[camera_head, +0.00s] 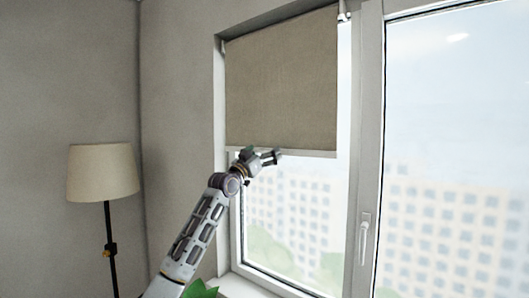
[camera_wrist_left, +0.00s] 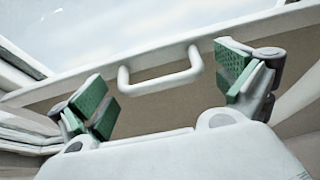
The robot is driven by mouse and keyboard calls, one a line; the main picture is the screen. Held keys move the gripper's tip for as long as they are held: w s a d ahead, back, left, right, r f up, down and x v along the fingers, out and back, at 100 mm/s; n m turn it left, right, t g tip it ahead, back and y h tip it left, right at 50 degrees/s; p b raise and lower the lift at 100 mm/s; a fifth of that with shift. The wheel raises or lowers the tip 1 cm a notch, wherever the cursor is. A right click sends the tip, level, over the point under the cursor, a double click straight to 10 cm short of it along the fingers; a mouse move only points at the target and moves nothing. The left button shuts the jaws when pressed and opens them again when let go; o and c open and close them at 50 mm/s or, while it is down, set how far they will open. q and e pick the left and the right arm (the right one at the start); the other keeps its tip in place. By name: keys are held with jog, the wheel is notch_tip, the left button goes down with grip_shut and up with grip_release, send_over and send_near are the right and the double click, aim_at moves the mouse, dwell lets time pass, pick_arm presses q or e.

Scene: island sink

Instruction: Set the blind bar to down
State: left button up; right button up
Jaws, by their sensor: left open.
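The beige roller blind (camera_head: 282,80) covers the upper part of the left window pane. Its pale bottom bar (camera_head: 308,154) runs along the lower edge, about halfway up the window. In the left wrist view the bar (camera_wrist_left: 90,84) crosses the picture, with a white U-shaped handle (camera_wrist_left: 160,78) on it. My left gripper (camera_head: 270,157) is at the bar in the head view. In the left wrist view its green-padded fingers (camera_wrist_left: 168,88) are spread wide, one on each side of the handle, and it looks empty. My right gripper is in neither view.
A window handle (camera_head: 363,240) is on the frame to the right of the blind. A floor lamp (camera_head: 103,172) stands at the left by the wall. A green plant (camera_head: 200,289) is low near my left arm. The glass below the bar is clear.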

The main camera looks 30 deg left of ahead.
pick_arm(q)
jog(key=c, duration=1.4)
jog(key=shift+o, duration=0.2)
jog(key=shift+f, duration=0.15)
